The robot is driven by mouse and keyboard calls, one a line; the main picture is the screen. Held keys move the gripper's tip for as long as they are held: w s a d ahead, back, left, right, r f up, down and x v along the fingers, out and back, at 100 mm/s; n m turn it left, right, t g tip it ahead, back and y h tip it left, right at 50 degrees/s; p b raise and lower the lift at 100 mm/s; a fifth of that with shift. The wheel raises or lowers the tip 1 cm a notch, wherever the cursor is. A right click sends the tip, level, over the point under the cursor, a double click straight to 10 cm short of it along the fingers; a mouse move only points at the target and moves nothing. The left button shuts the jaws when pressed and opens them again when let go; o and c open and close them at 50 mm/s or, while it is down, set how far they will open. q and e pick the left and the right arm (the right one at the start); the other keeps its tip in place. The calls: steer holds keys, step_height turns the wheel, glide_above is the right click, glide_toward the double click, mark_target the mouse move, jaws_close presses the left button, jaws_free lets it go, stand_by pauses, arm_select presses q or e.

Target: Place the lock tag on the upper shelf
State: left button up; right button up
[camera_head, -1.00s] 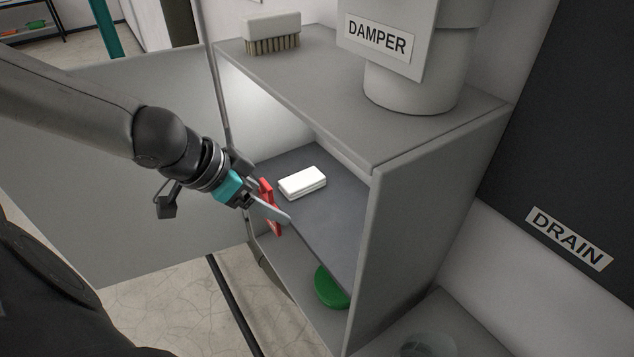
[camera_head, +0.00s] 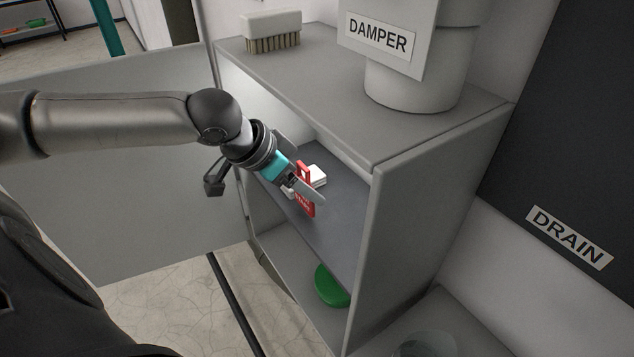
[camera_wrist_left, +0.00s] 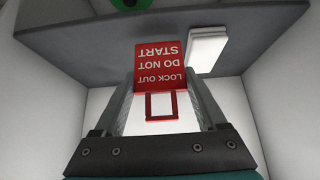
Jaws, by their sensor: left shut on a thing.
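The red lock tag, with white lettering reading "LOCK OUT DO NOT START", is between the fingers of my left gripper (camera_head: 308,193). In the left wrist view the tag (camera_wrist_left: 160,68) shows its lettering upside down, with its open red loop nearer the gripper. My left gripper is shut on it. The gripper and tag are inside the cabinet opening, at the upper shelf (camera_head: 333,222). I cannot tell whether the tag touches the shelf. A white block (camera_head: 318,176) lies on the shelf just behind the tag, partly hidden. My right gripper is not in view.
The cabinet's right wall (camera_head: 420,220) and top (camera_head: 330,85) bound the opening. A brush (camera_head: 271,32) and a damper unit (camera_head: 415,80) stand on top. A green object (camera_head: 331,287) lies on the lower level. The shelf's front right part is clear.

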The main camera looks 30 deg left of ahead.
arm_select(q)
steer(key=shift+w+d, duration=0.35)
steer(key=shift+w, duration=0.35)
steer(key=shift+w+d, duration=0.3)
steer(key=shift+w, duration=0.35)
steer(key=shift+f, duration=0.8)
steer(key=shift+f+p, duration=0.1)
steer(key=shift+p, duration=0.2)
steer(key=o, duration=1.2)
steer(key=shift+o, duration=0.2)
steer(key=p+v, duration=0.2)
steer(key=v, duration=1)
